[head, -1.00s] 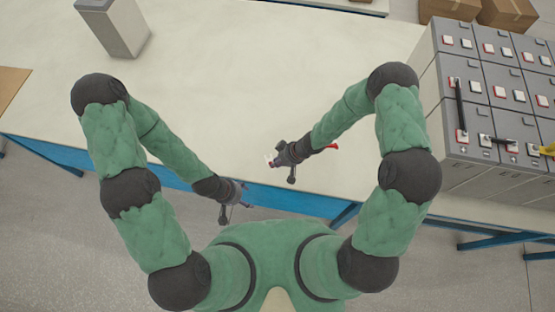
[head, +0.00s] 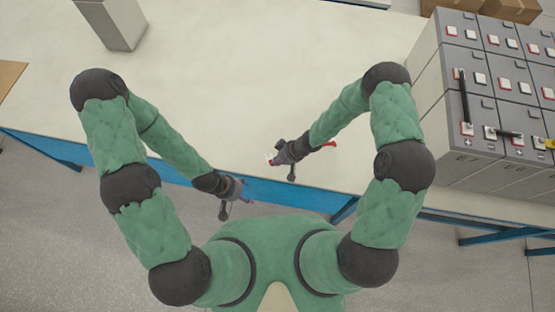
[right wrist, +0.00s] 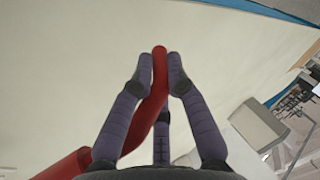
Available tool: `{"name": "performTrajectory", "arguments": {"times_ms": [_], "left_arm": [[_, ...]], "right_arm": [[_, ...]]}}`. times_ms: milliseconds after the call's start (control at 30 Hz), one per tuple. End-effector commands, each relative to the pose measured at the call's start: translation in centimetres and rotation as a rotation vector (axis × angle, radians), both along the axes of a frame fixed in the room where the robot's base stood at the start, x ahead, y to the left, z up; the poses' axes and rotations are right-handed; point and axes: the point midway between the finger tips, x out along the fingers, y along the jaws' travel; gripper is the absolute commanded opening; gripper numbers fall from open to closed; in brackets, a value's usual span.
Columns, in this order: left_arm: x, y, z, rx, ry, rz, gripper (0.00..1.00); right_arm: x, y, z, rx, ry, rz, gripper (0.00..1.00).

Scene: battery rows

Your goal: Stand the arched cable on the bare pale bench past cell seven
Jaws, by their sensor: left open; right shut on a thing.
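The arched cable is red. In the right wrist view the cable (right wrist: 150,105) runs up between my fingers and bends away to the lower left. In the head view a short red part of the cable (head: 331,144) shows beside my right wrist; the rest is hidden. My right gripper (head: 274,158) is shut on it, above the pale bench (head: 250,75) near its front edge. My left gripper (head: 232,198) is open and empty, by the bench's blue front edge.
Grey battery cells (head: 472,140) stand in rows at the right, with black links (head: 464,97) and a yellow piece (head: 550,143) on top. A lone grey block (head: 112,28) stands at the back left. The middle of the bench is bare.

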Motion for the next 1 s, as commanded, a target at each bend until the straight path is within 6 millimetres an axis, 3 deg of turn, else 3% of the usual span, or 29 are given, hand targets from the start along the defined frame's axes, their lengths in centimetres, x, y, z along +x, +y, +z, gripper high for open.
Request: {"name": "performTrajectory", "arguments": {"times_ms": [500,1000], "left_arm": [[0.0,0.0,-2.5,0.000,0.000,0.000,0.64],[0.0,0.0,-2.7,0.000,0.000,0.000,0.64]], "right_arm": [[0.0,0.0,-3.2,0.000,-0.001,0.000,0.00],[0.1,0.0,-3.6,0.000,-0.002,0.000,0.00]]}}
